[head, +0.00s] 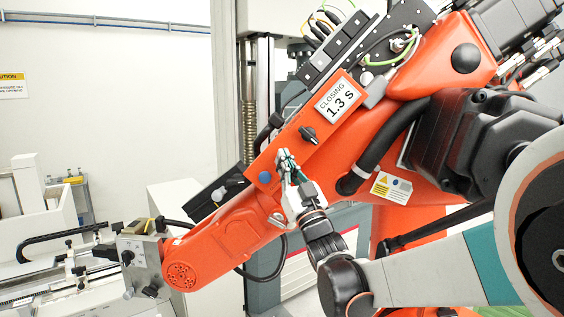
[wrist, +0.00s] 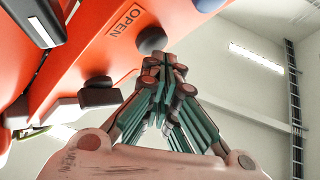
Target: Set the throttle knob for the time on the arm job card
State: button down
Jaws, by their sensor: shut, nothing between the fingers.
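The job card (head: 338,101) on the orange arm reads "CLOSING 1.3 S". A black knob (head: 308,134) with a pointer-like grip sits on the orange panel just below the card. My gripper (head: 284,158) is shut and empty, below and left of that knob in the head view, near a blue button (head: 265,177). In the wrist view my fingertips (wrist: 165,65) are together just below a dark round part (wrist: 151,40) beside an "OPEN" label (wrist: 127,20). Another dark knob-like part (wrist: 99,92) shows to the left. I cannot tell whether the fingertips touch anything, nor read the knob's scale.
The orange arm (head: 225,240) fills the middle, with a black hose (head: 385,135) to the right of my gripper. A grey block with knobs (head: 140,262) is at its lower left end. A tall grey machine column (head: 262,70) stands behind.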

jog(key=shift+w, duration=0.5)
dwell(2.4)
jog(key=shift+s, duration=0.15)
jog(key=shift+s+b, duration=0.3)
jog(key=shift+s, duration=0.45)
jog(key=s, duration=0.5)
jog(key=shift+a, duration=0.3)
